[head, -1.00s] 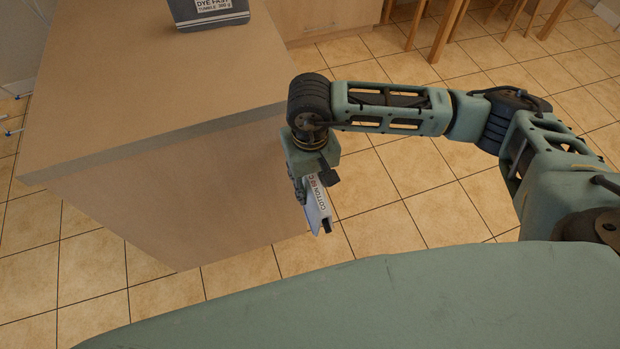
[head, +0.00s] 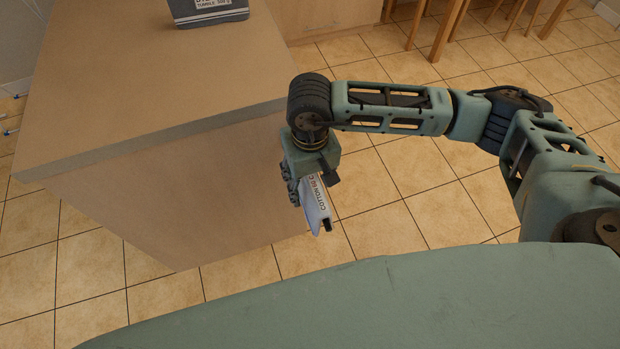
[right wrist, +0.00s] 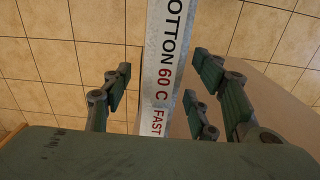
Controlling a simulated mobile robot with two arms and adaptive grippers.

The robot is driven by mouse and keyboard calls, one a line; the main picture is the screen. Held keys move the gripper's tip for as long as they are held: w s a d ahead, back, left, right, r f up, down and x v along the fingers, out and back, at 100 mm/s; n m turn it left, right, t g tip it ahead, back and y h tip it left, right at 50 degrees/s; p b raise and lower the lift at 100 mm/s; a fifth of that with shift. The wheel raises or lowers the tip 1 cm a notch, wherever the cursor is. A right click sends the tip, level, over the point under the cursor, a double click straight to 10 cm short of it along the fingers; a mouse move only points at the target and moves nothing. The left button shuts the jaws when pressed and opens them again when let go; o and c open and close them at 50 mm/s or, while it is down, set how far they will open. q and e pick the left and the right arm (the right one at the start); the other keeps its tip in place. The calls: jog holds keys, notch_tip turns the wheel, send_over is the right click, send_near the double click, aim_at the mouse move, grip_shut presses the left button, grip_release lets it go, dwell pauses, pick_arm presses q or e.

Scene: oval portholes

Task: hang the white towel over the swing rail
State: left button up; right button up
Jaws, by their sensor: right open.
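The fingers are open, with gaps on both sides of the strip. A small dark part shows at its lower end in the head view; I cannot tell what it is. I cannot make out the swing rail. My left gripper is out of view.
A wooden counter block (head: 150,90) stands left of my right gripper, close to it. A dark grey item (head: 208,14) with a white label sits on its far end. Wooden chair or table legs (head: 447,30) stand at the back. Tiled floor (head: 420,200) is open at right.

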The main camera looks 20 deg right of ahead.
notch_tip(320, 180, up, 12)
jog(key=shift+r, duration=0.1)
dwell(0.4)
jog(key=shift+s, duration=0.1)
